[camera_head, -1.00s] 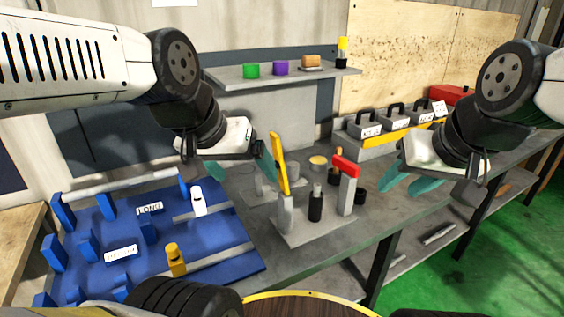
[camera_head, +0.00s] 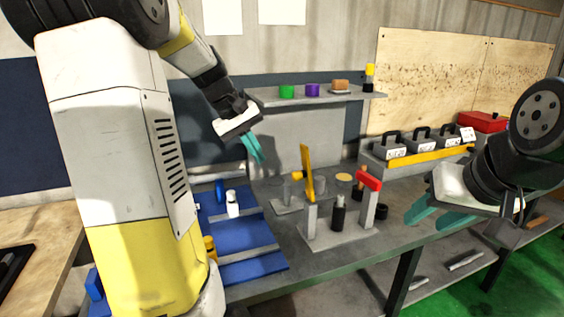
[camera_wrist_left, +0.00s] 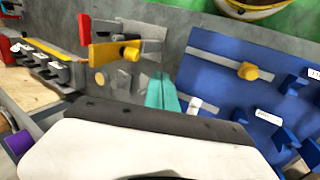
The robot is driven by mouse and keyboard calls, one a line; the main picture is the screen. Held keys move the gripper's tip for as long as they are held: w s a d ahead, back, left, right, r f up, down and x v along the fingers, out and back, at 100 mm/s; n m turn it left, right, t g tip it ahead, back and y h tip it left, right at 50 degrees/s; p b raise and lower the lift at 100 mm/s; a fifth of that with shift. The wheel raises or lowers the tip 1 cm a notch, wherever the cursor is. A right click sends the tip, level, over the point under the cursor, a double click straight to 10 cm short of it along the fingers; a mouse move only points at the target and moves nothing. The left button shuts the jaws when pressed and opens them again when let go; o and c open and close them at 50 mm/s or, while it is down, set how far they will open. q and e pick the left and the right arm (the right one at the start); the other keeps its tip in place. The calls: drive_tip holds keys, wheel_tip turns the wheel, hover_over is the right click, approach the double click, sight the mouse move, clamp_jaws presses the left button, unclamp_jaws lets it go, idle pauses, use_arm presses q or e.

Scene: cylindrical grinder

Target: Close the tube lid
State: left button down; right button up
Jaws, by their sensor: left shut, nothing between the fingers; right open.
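A grey stand (camera_head: 345,237) on the bench carries a yellow flap (camera_head: 307,175), which stands up steeply on a grey post. Beside it are a dark upright tube (camera_head: 338,213) and a red-topped post (camera_head: 369,184). I cannot tell for certain which part is the tube lid. My left gripper (camera_head: 257,150) is shut and empty, above and left of the yellow flap, apart from it. In the left wrist view its teal fingers (camera_wrist_left: 162,95) are together, with the yellow flap (camera_wrist_left: 114,50) beyond them. My right gripper (camera_head: 432,209) is open and empty, right of the stand.
A blue fixture board (camera_head: 250,236) with a white piece (camera_head: 232,204) lies left of the stand. A shelf (camera_head: 320,97) with small coloured items is behind. Grey handled boxes (camera_head: 389,146) and a red box (camera_head: 484,121) stand at the back right.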

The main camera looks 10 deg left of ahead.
sight(301, 177)
use_arm(q)
drive_tip(key=w+d+f, duration=0.4)
drive_tip(key=d+f, duration=0.2)
drive_tip(key=f, duration=0.1)
drive_tip(key=shift+w+d, duration=0.15)
drive_tip(key=shift+d, duration=0.1)
